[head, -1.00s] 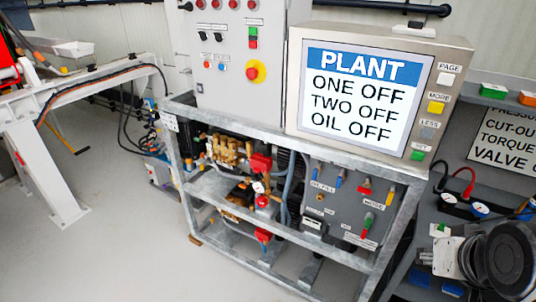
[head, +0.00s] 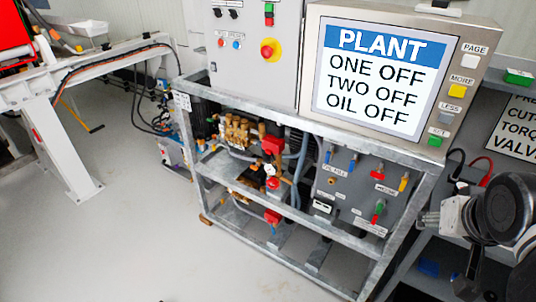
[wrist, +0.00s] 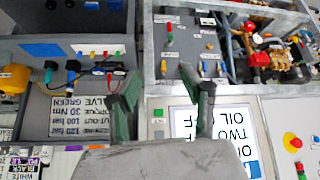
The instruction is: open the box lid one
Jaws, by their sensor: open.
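I cannot tell for certain which thing is box lid one. A small green-topped box (head: 519,77) sits on the shelf at the right edge of the head view, and its lid state is too small to tell. My gripper (wrist: 160,85) is open in the wrist view, its two dark green fingers apart with nothing held between them. The fingers lie in front of the plant screen (wrist: 213,133) and the pump frame's grey valve panel (wrist: 180,45). In the head view, part of my arm shows at the lower right.
The metal pump frame (head: 330,238) carries a control cabinet (head: 254,50) and the plant screen (head: 372,80). A sign board (head: 519,128) and cables (head: 480,170) are at the right. A white-legged bench (head: 65,150) stands left. The floor (head: 140,240) between is clear.

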